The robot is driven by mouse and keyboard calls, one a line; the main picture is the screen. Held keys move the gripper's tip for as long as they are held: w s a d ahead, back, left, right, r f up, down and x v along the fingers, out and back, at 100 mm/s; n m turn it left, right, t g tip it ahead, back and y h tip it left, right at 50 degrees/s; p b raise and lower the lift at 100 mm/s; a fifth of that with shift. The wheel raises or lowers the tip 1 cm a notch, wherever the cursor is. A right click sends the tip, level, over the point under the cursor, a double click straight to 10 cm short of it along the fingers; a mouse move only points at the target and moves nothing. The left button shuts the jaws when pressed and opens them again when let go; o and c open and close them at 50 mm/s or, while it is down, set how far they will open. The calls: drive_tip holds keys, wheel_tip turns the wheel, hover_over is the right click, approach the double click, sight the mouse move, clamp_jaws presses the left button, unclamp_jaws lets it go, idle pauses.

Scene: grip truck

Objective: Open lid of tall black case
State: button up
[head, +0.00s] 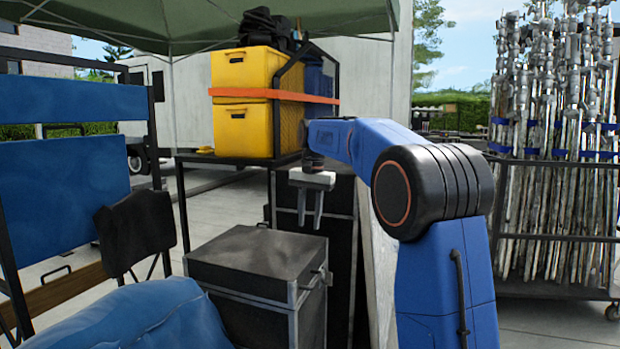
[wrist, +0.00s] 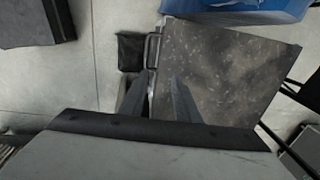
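A tall black case (head: 258,262) with metal edges stands at the lower middle of the head view, its lid down. A metal handle or latch (head: 316,280) sits on its right side. My gripper (head: 310,222) hangs above and behind the case's far right side, fingers pointing down, open with nothing between them. In the wrist view the worn, speckled lid top (wrist: 225,65) fills the upper right. A handle (wrist: 153,50) shows along its left edge. My gripper (wrist: 161,80) appears near that edge with its fingers apart; whether it touches the case cannot be told.
Another dark case (head: 340,225) stands behind. A black rack (head: 178,200) carries yellow bins (head: 245,125) with an orange strap. Blue cloth (head: 150,318) lies at the lower left. A cart of metal stands (head: 560,160) is at the right. Pale floor (wrist: 80,75) shows left of the case.

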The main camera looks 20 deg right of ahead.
wheel_tip(320, 180, up, 13)
drive_tip(key=shift+f, duration=0.15)
idle(1.7)
drive_tip(key=shift+s+d, duration=0.1)
drive_tip(key=y, duration=0.1)
approach(317, 279)
drive_tip(key=shift+t, duration=0.4)
drive_tip(key=f, duration=0.5)
drive_tip(key=a+f, duration=0.1)
drive_tip(key=f, duration=0.1)
drive_tip(key=shift+a+f, duration=0.1)
drive_tip(key=shift+f, duration=0.15)
clamp_jaws()
